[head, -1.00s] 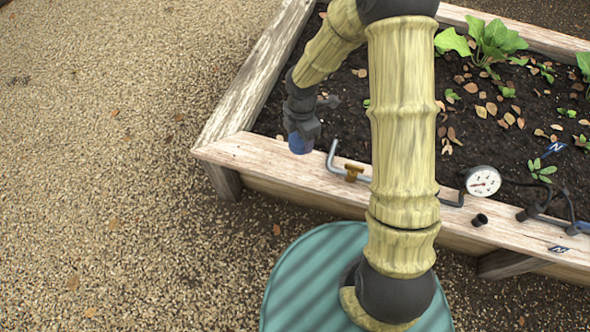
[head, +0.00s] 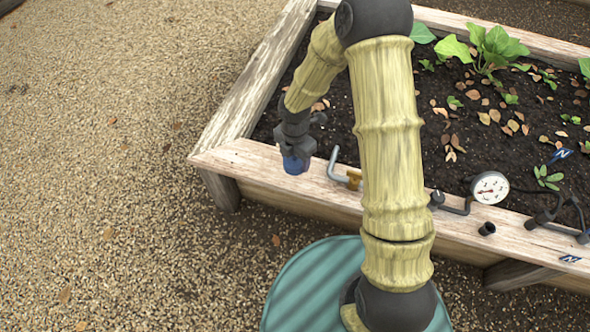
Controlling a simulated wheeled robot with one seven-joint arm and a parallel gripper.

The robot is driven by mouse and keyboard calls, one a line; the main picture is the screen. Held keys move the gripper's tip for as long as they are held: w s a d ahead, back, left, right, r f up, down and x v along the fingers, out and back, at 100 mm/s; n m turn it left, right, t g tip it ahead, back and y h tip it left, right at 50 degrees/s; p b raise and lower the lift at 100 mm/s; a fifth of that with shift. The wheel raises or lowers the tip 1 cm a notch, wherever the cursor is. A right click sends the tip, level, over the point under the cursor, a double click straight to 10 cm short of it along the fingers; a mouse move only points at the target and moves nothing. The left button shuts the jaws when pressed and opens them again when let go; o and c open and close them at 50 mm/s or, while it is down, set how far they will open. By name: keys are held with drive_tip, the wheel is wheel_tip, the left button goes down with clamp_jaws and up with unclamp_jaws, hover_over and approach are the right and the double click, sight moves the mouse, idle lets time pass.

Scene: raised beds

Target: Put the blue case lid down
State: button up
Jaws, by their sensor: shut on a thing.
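The blue case lid (head: 294,166) shows as a small blue piece at the tip of my gripper (head: 296,154), in the left-middle of the head view. My gripper is shut on it and points down. The lid is over the front wooden board (head: 250,163) of the raised bed, near its left corner. I cannot tell whether the lid touches the board or is just above it. Much of the lid is hidden by the dark fingers.
A bent metal rod with a brass fitting (head: 354,179) lies just right of the lid. A dial gauge (head: 489,187), a short black tube (head: 487,229) and black hoses lie further right. Dark soil with leaves fills the bed. The board left of the lid is clear.

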sight(295, 167)
drive_tip(key=shift+f+b, duration=1.15)
drive_tip(key=shift+f, duration=1.3)
drive_tip(key=shift+f, duration=0.2)
drive_tip(key=o, duration=1)
drive_tip(key=shift+c, duration=0.2)
drive_tip(key=shift+r, duration=0.1)
wheel_tip(295, 167, up, 12)
drive_tip(key=p, duration=0.6)
drive_tip(key=shift+r, duration=0.15)
